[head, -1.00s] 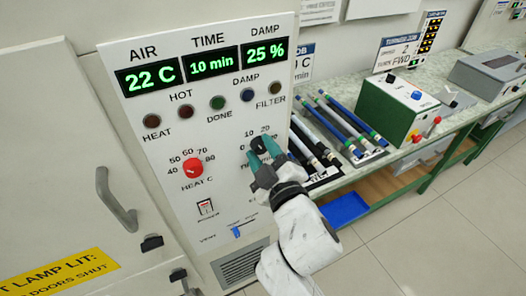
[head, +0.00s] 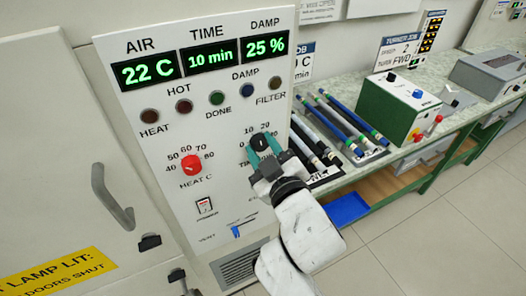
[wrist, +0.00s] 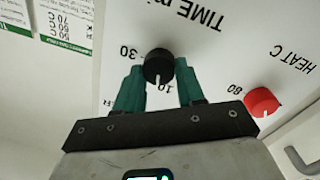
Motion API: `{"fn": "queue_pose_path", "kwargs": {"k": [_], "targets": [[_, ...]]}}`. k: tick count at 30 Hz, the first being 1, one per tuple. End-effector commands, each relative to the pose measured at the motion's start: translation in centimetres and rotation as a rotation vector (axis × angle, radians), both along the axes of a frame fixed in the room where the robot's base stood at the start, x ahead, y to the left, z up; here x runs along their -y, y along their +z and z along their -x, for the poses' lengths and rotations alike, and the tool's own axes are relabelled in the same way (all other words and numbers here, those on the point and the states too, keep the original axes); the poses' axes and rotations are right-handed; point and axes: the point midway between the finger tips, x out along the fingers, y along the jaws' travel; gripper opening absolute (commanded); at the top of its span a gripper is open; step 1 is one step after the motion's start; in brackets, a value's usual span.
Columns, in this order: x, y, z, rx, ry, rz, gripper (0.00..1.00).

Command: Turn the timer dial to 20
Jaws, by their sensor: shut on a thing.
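The black timer dial (head: 260,142) sits on the white control panel (head: 170,115), below the lamps and right of the red heat knob (head: 191,165). It also shows in the wrist view (wrist: 158,66), where its white mark points at the 10. The TIME display (head: 210,57) reads 10 min. My gripper (head: 262,147) has its two green fingers on either side of the dial, shut on it. In the wrist view my gripper (wrist: 160,70) straddles the dial; the fingers partly cover the scale around it.
A slider (head: 236,231) and a small switch (head: 204,206) are low on the panel. An oven door handle (head: 112,200) stands out at left. A bench with dark and blue rods (head: 345,125) and a green box (head: 398,108) is at right.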

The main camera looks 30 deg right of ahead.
Motion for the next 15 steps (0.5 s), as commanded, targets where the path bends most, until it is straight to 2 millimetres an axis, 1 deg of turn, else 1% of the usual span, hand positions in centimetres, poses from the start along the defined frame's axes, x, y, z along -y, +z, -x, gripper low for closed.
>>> {"fn": "queue_pose_path", "kwargs": {"k": [15], "targets": [[0.18,-0.04,0.02,-0.001,0.001,-0.479,0.08]]}}
